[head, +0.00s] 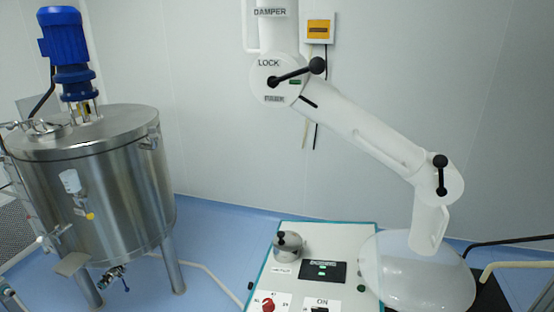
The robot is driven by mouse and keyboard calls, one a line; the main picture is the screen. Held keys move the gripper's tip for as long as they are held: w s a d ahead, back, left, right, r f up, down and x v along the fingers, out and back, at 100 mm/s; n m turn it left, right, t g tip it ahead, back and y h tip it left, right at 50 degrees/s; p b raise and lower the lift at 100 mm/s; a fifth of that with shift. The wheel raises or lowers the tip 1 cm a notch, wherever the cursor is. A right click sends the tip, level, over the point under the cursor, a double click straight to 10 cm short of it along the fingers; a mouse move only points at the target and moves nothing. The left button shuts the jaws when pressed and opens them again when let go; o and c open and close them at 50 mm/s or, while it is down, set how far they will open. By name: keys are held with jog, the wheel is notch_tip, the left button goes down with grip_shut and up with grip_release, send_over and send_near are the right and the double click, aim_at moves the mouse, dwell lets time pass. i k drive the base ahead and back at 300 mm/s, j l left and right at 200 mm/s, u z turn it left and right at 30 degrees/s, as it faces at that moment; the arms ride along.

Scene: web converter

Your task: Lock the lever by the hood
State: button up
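The lever by the hood (441,178) is black with a ball knob. It sits on the lower round joint of a white jointed extraction arm (365,135), and its handle stands nearly upright with the ball at the top. The hood (418,274) is a pale, domed shape hanging below that joint at the lower right. No lettering is readable beside this lever. My gripper is not in view.
A second black lever (296,74) on the upper joint points right and slightly up, below a "LOCK" label. A control panel (270,267) with knobs stands left of the hood. A steel tank (115,190) with a blue motor stands at left. A black hose runs right of the hood.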

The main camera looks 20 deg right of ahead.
aim_at(441, 161)
jog(key=z, duration=1.5)
